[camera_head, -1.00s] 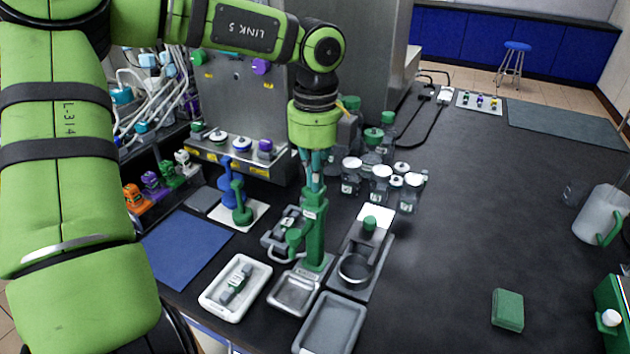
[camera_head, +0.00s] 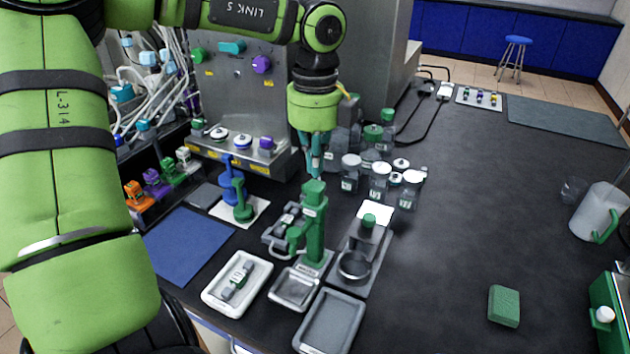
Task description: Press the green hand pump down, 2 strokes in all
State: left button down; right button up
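The green hand pump (camera_head: 313,224) stands upright on a grey base, with a spout pointing left over a small metal tray (camera_head: 296,287). My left gripper (camera_head: 316,170) points straight down over the pump head. Its slim teal-grey fingers are together and hold nothing that I can see. The fingertips are at or just above the top of the pump head; whether they touch it I cannot tell. My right gripper is not in view.
A white tray (camera_head: 237,284) with a small device lies left of the pump. A grey stand with a ring (camera_head: 355,264) is on its right. Lidded jars (camera_head: 380,181) stand behind. A green block (camera_head: 504,306) lies right; the bench between is clear.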

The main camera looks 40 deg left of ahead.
pick_arm(q)
jog(key=shift+r+p, duration=1.4)
jog(key=shift+r, duration=1.4)
